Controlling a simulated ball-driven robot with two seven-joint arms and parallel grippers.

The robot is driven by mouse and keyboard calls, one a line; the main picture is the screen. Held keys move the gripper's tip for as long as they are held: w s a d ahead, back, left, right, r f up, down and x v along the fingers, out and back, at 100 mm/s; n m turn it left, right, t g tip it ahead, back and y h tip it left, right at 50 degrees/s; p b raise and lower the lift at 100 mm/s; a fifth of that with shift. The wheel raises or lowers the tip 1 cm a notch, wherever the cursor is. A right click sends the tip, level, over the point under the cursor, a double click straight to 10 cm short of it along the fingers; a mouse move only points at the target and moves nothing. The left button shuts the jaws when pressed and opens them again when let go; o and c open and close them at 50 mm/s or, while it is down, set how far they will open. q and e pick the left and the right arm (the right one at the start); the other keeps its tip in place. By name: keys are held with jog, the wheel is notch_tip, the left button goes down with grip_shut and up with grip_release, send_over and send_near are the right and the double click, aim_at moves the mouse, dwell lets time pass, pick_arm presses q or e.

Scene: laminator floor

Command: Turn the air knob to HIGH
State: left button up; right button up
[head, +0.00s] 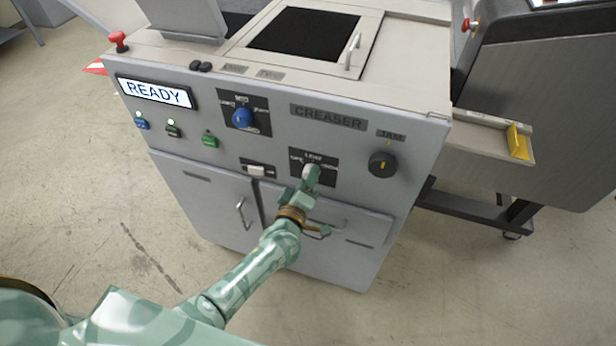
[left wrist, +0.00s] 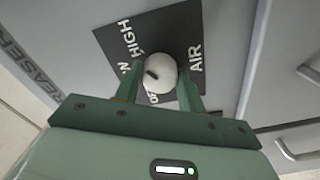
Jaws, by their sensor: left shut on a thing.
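The air knob (left wrist: 162,70) is round and white and sits on a black plate (left wrist: 105,38) lettered HIGH and AIR in the left wrist view. A short dark mark on the knob lies on its left side in that view, roughly toward the letter W and below HIGH. In the head view the knob (head: 311,171) shows at the front of the machine, partly covered by my gripper. My left gripper (left wrist: 161,82) is shut on the knob, one finger on each side. It also shows in the head view (head: 309,182). My right gripper is not in view.
The creaser cabinet (head: 340,220) also carries a blue knob (head: 242,118), a black JAM knob (head: 382,164), a white switch (head: 256,171) and several small buttons. The display (head: 153,91) reads READY. Door handles (head: 241,213) stick out below. Open floor lies at the left.

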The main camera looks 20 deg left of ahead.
pick_arm(q)
jog(key=shift+f+m, duration=0.1)
jog(key=shift+m, duration=0.2)
jog(key=o, duration=1)
jog(key=shift+c, duration=0.2)
jog(key=s+p, duration=0.2)
jog(key=s, duration=1.4)
jog(key=shift+s+a, duration=0.2)
jog(key=shift+a, duration=0.1)
